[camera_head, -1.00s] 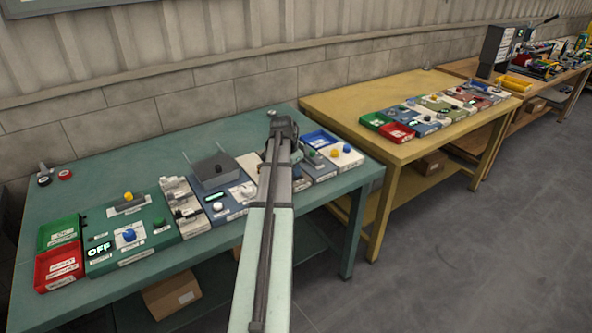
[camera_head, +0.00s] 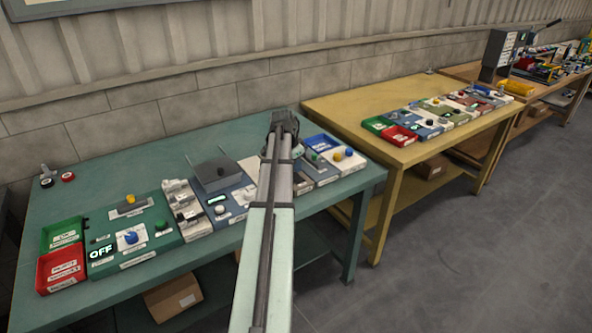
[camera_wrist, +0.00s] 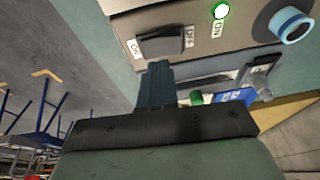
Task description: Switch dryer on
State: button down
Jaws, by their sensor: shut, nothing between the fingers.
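A pale panel in the wrist view carries a dark rocker switch (camera_wrist: 163,46) with an ON label at its left and an OFF label at its right. A green lamp (camera_wrist: 221,11) beside it is lit above an ON label. A blue-ringed knob (camera_wrist: 290,24) sits further right. My gripper (camera_wrist: 158,68) is shut and empty, its fingertips just below the rocker switch; I cannot tell whether they touch it. In the head view my arm hides this panel and the fingertips. No label naming the dryer is readable.
In the head view, a green panel (camera_head: 150,222) with a lit OFF display stands at the left of the green table (camera_head: 100,187), beside green and red bins. A grey box (camera_head: 216,172) stands left of my arm. A yellow table (camera_head: 345,105) with more panels stands to the right.

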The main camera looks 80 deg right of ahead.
jog(key=s+a+v, duration=0.1)
jog(key=s+v, duration=0.1)
jog(key=v, duration=0.9)
jog(key=shift+w+r, duration=0.2)
jog(key=shift+w, duration=0.05)
